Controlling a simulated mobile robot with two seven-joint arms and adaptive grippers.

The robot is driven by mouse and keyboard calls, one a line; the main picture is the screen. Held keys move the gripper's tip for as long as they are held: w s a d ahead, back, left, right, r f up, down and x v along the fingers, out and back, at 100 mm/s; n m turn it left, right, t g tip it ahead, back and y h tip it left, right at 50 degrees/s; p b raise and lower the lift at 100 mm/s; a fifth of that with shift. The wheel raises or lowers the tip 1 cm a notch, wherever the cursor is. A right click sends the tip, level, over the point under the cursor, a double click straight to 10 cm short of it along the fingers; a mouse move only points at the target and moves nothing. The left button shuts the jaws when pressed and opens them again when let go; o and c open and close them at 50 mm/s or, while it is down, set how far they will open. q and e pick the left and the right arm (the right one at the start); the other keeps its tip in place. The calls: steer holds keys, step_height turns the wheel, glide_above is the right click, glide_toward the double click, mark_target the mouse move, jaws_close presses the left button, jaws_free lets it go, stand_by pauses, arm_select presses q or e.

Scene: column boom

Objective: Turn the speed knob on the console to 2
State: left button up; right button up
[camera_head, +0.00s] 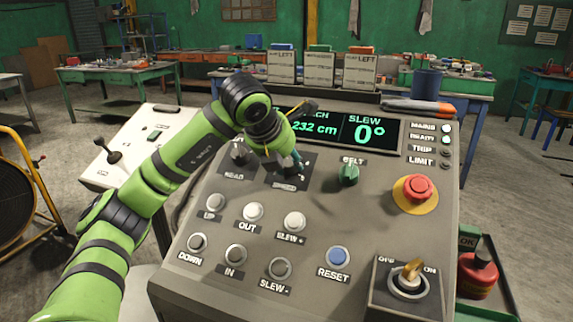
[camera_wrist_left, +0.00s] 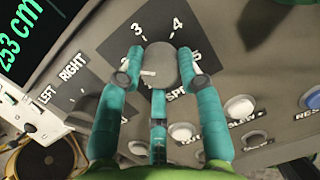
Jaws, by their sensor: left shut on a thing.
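The grey speed knob (camera_wrist_left: 161,66) is in the upper middle of the left wrist view. The numbers 3, 4 and 5 show around it, and a 2 at its left is partly behind a finger. Its white pointer line points left, towards the side of the 2. My left gripper (camera_wrist_left: 160,58) has its teal fingers shut on the knob from both sides. In the head view, my left gripper (camera_head: 286,164) is down on the console (camera_head: 315,245) below the display and mostly hides the knob and its scale. My right gripper is in neither view.
A green belt knob (camera_head: 348,173) and a red stop button (camera_head: 419,188) lie right of my gripper. Several push buttons, including the blue reset button (camera_head: 338,257), are nearer. A key switch (camera_head: 409,279) stands front right.

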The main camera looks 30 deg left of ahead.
arm_select(q)
steer(key=shift+d+f+n, duration=0.1)
steer(key=shift+f+n, duration=0.1)
steer(key=shift+n, duration=0.4)
steer(key=shift+n+b, duration=0.3)
steer(key=shift+n, duration=0.5)
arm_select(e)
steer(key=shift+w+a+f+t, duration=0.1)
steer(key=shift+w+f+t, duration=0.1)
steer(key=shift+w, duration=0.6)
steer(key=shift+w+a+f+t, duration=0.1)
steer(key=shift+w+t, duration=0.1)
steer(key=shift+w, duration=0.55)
arm_select(q)
steer(key=o, duration=1.1)
steer(key=shift+r, duration=0.2)
steer(key=v, duration=1.2)
steer(key=shift+d, duration=0.15)
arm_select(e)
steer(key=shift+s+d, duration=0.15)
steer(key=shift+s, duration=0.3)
arm_select(q)
steer(key=shift+f, duration=0.1)
